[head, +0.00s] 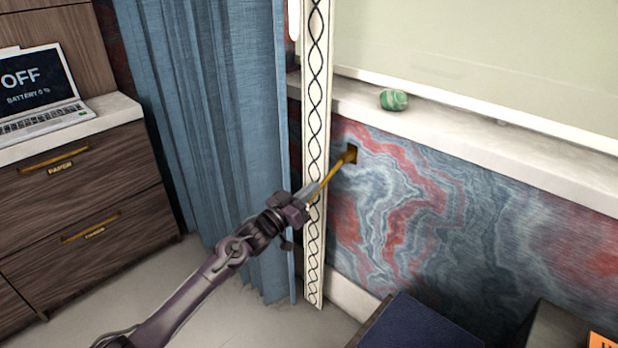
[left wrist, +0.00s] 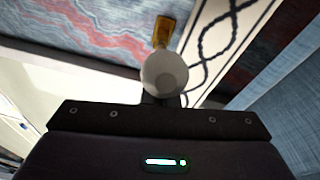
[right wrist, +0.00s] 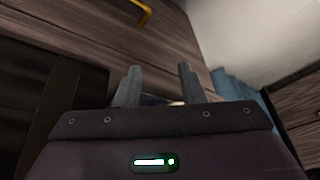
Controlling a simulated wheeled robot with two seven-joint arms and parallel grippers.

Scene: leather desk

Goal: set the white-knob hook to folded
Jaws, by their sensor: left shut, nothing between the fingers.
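The white-knob hook shows in the head view as a brass arm (head: 331,180) sticking out from a dark brass mount (head: 350,155) on the marbled wall. In the left wrist view its round white knob (left wrist: 165,74) is straight ahead of the gripper, with the brass part (left wrist: 164,31) beyond it. My left gripper (head: 312,189) is shut and empty at the outer end of the hook. I cannot tell whether it touches the knob. The knob hides most of the fingers in the left wrist view. My right gripper (right wrist: 158,86) is open, with nothing visible between its fingers.
A white patterned curtain trim (head: 316,130) and blue curtain (head: 215,130) hang left of the hook. A ledge (head: 450,125) with a green stone (head: 394,99) runs above it. A drawer cabinet (head: 80,200) with a laptop (head: 40,90) stands left. A dark blue box (head: 415,325) is below.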

